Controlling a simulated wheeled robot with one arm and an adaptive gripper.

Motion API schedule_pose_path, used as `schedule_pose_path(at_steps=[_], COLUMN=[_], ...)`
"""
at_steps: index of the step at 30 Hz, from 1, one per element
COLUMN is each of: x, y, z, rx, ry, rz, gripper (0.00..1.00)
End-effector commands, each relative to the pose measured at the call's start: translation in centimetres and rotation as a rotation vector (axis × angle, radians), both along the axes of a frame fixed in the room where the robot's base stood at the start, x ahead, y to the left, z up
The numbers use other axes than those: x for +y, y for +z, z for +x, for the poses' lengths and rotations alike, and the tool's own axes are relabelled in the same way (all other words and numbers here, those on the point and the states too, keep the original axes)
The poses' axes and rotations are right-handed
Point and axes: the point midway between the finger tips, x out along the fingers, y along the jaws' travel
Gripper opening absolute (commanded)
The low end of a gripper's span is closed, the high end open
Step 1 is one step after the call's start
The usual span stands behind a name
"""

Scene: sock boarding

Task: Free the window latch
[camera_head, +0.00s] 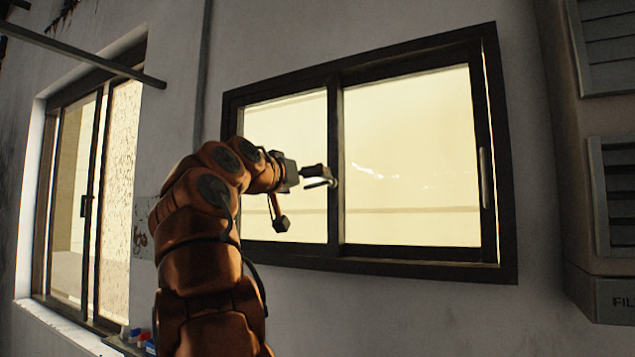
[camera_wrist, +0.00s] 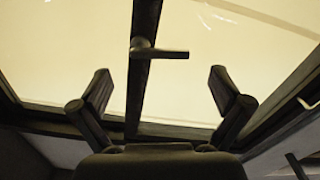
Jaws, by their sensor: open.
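The window latch (camera_wrist: 160,52) is a small dark lever on the middle upright (camera_wrist: 143,85) of the window. In the wrist view its lever points sideways to the right, across the pale pane. My gripper (camera_wrist: 160,75) is open and empty, with one finger on each side of the upright. The latch appears beyond the fingertips, between their lines, and no finger appears to touch it. In the head view my gripper (camera_head: 320,176) is at the middle upright of the dark-framed window (camera_head: 420,261); the latch is hard to separate from the fingers there.
A second sliding window (camera_head: 86,206) stands at the left, with a dark bar (camera_head: 90,57) above it. Louvred grey boxes (camera_head: 612,190) stick out at the right. Small coloured objects (camera_head: 135,337) lie low at the left. The wall below the window is clear.

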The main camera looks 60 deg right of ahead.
Motion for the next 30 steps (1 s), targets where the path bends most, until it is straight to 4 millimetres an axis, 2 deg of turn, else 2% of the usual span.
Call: schedule_pose_path(at_steps=[6,9,19,30], x=[-3.4,-4.5,-5.1,-5.1], y=[0.1,0.1,0.0,0.0], z=[0.1,0.2,0.2,0.3], rx=[0.001,0.002,0.002,0.001], ry=[-0.004,-0.004,-0.005,-0.003], rz=[0.005,0.002,-0.001,0.0], gripper=[1.0,1.0,1.0,0.62])
